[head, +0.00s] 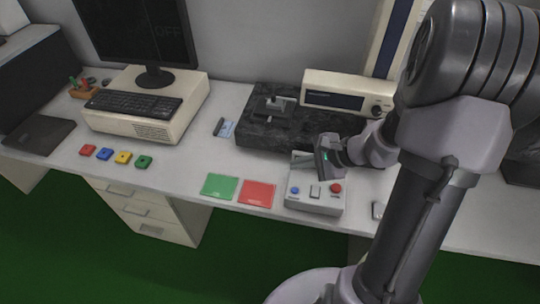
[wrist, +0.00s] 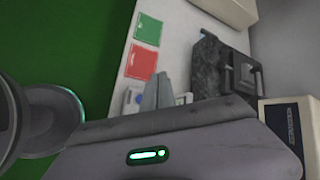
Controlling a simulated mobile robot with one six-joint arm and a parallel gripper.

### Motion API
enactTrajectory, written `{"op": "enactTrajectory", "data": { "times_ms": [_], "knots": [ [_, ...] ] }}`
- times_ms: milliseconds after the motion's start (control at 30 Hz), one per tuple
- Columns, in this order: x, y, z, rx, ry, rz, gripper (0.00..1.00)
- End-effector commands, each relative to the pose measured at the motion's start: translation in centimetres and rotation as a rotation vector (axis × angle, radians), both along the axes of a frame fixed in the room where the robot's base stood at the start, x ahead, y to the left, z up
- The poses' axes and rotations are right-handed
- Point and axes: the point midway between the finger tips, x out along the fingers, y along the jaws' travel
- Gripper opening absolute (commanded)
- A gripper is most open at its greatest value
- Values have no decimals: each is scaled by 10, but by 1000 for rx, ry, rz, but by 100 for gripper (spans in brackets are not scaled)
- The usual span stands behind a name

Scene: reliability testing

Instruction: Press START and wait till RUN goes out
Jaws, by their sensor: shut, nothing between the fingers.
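A grey control box (head: 314,203) stands near the desk's front edge in the head view. It has a blue button (head: 295,190) at left, a pale rocker-like switch (head: 315,191) in the middle and a red button (head: 336,188) at right. Labels are too small to read. My gripper (head: 325,177) is shut and empty over the back part of the box, behind the switch; I cannot tell if it touches. It hides part of the box, and no RUN lamp can be made out. In the wrist view my gripper (wrist: 160,76) covers much of the box (wrist: 131,96).
A green card (head: 220,186) and a red card (head: 257,193) lie left of the box. A dark stone slab (head: 255,131) with a fixture and a beige instrument (head: 346,92) stand behind. Several coloured blocks (head: 123,157), a computer (head: 150,112) and keyboard are further left.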

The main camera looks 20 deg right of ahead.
Motion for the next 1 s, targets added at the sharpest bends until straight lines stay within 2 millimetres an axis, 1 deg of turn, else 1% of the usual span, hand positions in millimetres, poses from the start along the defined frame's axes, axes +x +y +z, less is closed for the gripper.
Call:
{"op": "enactTrajectory", "data": {
  "times_ms": [33,133,433,567,767,1000],
  "knots": [
    [0,-6,-6,13,4,-24,0],
    [1,-11,-11,23,6,-48,0],
    [1,-11,-11,23,6,-48,0],
    [1,-11,-16,23,7,-47,0],
    [1,-11,-37,24,7,-46,0],
    [1,-11,-73,24,7,-46,0]
  ]
}}
